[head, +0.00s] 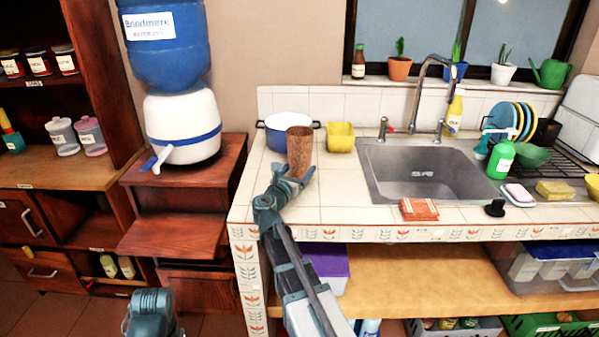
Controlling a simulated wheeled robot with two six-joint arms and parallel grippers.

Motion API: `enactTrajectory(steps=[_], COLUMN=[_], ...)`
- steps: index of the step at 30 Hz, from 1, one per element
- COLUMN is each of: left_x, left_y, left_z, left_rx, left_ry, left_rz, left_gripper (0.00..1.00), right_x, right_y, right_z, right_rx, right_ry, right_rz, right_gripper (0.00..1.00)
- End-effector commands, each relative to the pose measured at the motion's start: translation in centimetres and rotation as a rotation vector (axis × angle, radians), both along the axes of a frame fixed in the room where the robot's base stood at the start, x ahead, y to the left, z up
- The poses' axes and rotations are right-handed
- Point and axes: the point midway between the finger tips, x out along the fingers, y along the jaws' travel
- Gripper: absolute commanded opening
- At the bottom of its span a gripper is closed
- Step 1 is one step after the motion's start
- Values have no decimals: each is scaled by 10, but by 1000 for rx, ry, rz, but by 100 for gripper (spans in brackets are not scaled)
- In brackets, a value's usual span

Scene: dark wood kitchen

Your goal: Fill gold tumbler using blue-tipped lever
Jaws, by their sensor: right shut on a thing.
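The gold tumbler (299,148), brownish and speckled, stands upright at the left part of the tiled counter. My right gripper (293,178) is shut on its lower part. I cannot tell whether its base touches the counter. The water dispenser (180,128) is white with a blue band and a large blue bottle (168,60) on top. It stands to the left on a stepped wooden stand. Its lever (160,158), white with a blue tip, points to the front left. Only a rounded teal part of my left arm shows at the bottom left; its gripper is out of view.
The sink (425,172) is farther right.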

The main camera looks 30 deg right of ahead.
Motion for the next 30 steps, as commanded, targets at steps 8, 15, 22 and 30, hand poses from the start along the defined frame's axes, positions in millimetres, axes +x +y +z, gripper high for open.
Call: enactTrajectory(steps=[8,15,22,30], left_x=[0,0,0,0], left_y=[0,0,0,0], left_z=[-3,-2,0,0], left_rx=[0,0,0,0], left_ry=[0,0,0,0], left_rz=[0,0,0,0], left_gripper=[50,50,50,50], right_x=[0,0,-17,-50], right_y=[0,0,21,66], right_z=[-3,-2,0,0], right_rx=[0,0,0,0], right_ry=[0,0,0,0], right_rz=[0,0,3,3], right_gripper=[100,100,100,100])
